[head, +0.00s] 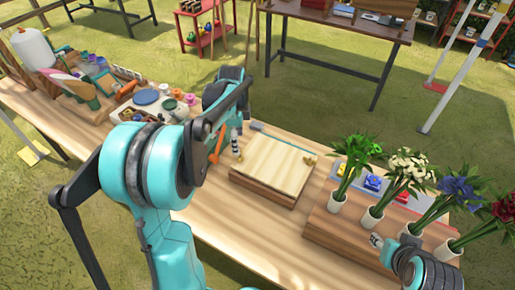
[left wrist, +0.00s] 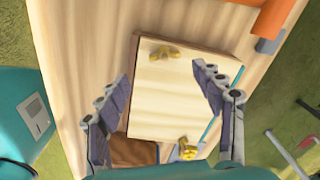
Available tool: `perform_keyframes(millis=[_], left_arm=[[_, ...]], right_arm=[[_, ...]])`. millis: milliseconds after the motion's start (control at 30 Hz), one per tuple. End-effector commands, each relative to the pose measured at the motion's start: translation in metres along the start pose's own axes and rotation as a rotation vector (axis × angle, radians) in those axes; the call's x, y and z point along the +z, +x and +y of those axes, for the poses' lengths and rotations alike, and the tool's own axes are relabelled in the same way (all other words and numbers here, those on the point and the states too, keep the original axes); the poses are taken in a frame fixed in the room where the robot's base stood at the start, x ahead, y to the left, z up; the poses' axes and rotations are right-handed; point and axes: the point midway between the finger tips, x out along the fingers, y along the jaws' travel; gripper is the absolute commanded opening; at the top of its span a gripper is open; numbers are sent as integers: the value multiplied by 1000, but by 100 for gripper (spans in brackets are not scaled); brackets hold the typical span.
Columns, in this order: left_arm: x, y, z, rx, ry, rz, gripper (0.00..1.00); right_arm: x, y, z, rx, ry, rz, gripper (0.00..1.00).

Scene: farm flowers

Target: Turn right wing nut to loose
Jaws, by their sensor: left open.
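A pale square wooden board (head: 275,163) lies on a thicker wooden base on the workbench. The right brass wing nut (head: 309,160) sits at the board's right edge; it shows low in the left wrist view (left wrist: 187,150), beyond the space between the fingertips. The left wing nut (left wrist: 167,52) is near the opposite edge. My left gripper (left wrist: 160,75) is open and empty above the board, fingers spread to either side of it. In the head view it is largely hidden by my arm, near the board's left side. My right arm shows at lower right, its fingers not visible.
A wooden stand (head: 330,222) with several white vases of flowers is close to the board's right. A blue rod (head: 285,138) lies along the board's far edge. An orange tool (head: 217,140) is at its left. The near bench strip is clear.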

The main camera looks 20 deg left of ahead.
Motion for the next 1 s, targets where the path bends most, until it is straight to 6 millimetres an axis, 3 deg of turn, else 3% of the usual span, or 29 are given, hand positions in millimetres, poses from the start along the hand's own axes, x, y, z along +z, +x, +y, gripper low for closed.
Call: perform_keyframes(millis=[167,600,1000], left_arm=[[6,15,-8,25,52,-1,67],[6,80,-6,23,52,-1,67],[6,86,-6,23,51,-1,65]], right_arm=[[2,3,0,0,0,0,40],[17,24,0,0,0,0,40],[18,24,0,0,0,0,40]])
